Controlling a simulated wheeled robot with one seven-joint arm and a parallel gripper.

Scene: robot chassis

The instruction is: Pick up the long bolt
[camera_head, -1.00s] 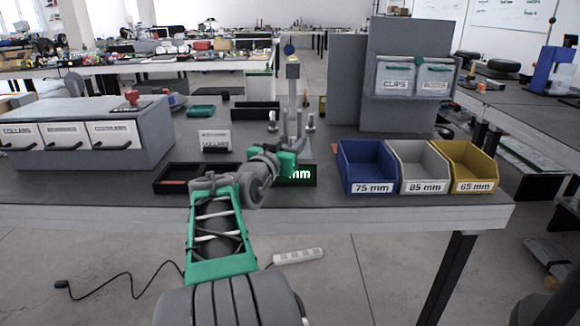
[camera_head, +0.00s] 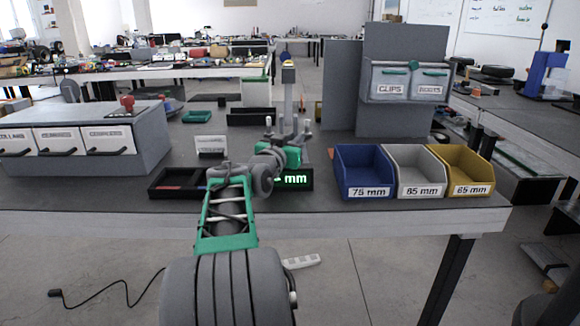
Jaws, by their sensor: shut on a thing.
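My gripper (camera_head: 292,154) is at the front of the grey measuring device (camera_head: 288,98), just above its display (camera_head: 296,180). Its green and grey wrist parts face the camera and cover its fingers. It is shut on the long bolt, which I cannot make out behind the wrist. The display shows green "mm" lettering, with the number mostly covered by my arm.
Blue 75 mm (camera_head: 364,172), grey 85 mm (camera_head: 415,171) and yellow 65 mm (camera_head: 463,171) bins stand to the right. A black tray (camera_head: 177,183) is at left, near labelled drawers (camera_head: 70,140). A clips and bolts rack (camera_head: 408,80) stands behind the bins.

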